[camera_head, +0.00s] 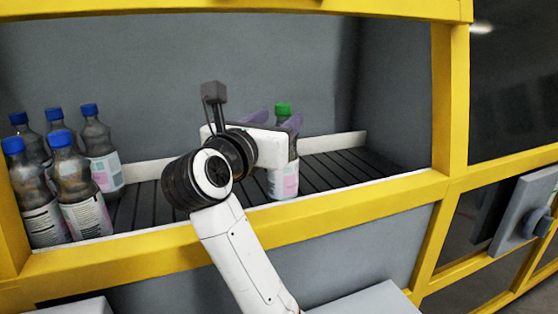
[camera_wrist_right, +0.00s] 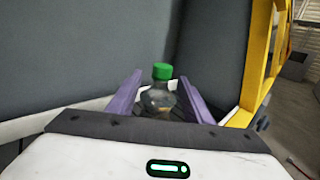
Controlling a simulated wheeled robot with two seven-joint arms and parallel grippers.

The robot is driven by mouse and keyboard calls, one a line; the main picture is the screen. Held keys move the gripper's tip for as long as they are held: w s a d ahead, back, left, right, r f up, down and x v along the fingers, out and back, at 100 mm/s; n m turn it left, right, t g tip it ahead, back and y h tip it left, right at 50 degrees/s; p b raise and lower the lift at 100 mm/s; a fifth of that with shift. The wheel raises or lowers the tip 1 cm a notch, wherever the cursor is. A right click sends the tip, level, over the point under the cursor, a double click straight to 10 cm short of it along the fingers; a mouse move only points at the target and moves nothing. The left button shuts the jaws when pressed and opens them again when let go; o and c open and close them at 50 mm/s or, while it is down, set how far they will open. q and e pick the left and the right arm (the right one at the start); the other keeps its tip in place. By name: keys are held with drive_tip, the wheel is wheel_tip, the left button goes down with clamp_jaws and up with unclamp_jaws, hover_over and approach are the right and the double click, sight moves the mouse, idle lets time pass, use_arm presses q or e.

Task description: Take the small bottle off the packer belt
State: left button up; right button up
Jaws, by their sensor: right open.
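The small bottle (camera_head: 284,178) has a green cap and a pale label, and stands upright on the dark slatted packer belt (camera_head: 337,168). My right gripper (camera_head: 277,119) is at the bottle's upper part, and its body hides some of the bottle. In the right wrist view the green-capped bottle (camera_wrist_right: 160,98) stands between the two purple fingers of the open gripper (camera_wrist_right: 160,95), with a gap on each side. The bottle's lower part is hidden there by the gripper's body. My left gripper is not in view.
Several blue-capped bottles (camera_head: 75,185) stand grouped at the belt's left end. A yellow frame (camera_head: 300,212) borders the opening at the front, top and sides. A low white rail (camera_head: 335,142) and a grey wall (camera_head: 150,60) stand behind the belt. The belt's right end is clear.

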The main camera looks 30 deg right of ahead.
drive_tip(key=p+x, duration=0.1)
drive_tip(key=x, duration=0.5)
drive_tip(key=shift+w+d+r, duration=0.1)
drive_tip(key=shift+w+d, duration=0.05)
drive_tip(key=shift+d, duration=0.15)
clamp_jaws()
idle(1.2)
